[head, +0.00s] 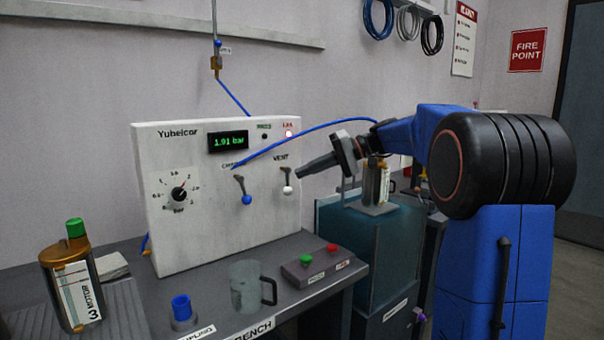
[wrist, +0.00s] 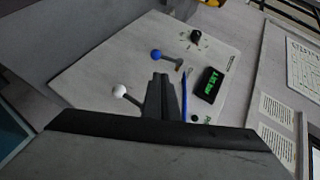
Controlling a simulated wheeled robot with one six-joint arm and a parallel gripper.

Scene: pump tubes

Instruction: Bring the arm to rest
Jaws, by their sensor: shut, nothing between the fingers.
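My gripper (head: 298,174) is shut and empty, pointing left at the white control panel (head: 215,240). In the head view its tips appear beside the vent lever, just right of its white knob (head: 287,189); I cannot tell whether they touch. In the wrist view the closed fingers (wrist: 162,80) point at the panel (wrist: 100,65), with the white knob (wrist: 119,91) to their left and the blue knob (wrist: 156,55) just beyond their tips. My arm reaches in from the right, above a teal tank (head: 385,250).
A blue tube (head: 300,135) arches between panel and arm.

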